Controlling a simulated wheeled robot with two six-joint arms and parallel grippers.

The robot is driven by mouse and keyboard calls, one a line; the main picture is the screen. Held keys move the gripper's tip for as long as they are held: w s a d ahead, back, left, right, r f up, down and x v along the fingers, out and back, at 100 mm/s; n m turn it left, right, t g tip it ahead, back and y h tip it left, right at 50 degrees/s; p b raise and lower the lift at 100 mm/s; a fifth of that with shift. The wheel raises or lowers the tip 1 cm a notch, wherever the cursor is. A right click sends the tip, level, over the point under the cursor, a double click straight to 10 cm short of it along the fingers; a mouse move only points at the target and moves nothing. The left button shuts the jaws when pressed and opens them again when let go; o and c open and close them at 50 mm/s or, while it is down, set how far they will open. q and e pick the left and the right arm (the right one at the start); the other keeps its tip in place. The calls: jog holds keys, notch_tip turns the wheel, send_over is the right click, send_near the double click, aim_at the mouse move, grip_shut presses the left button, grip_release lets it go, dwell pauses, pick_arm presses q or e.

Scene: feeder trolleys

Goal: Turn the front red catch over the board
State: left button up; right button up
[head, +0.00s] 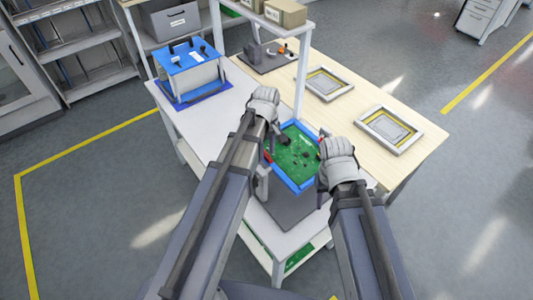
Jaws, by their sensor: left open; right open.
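The green board (294,158) lies in a blue frame (304,186) on the white trolley top. A small red part (268,156), seemingly a catch, shows at the frame's left edge, partly behind my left arm. I cannot tell whether it lies over the board.
A blue-topped fixture (188,58) stands at the trolley's far left. A grey plate (290,208) lies in front of the frame. A white post (302,75) rises behind the board. Two framed trays (328,84) (389,130) lie on the wooden table at right.

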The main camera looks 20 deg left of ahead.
pick_arm(q)
grip_shut()
dwell(0.6)
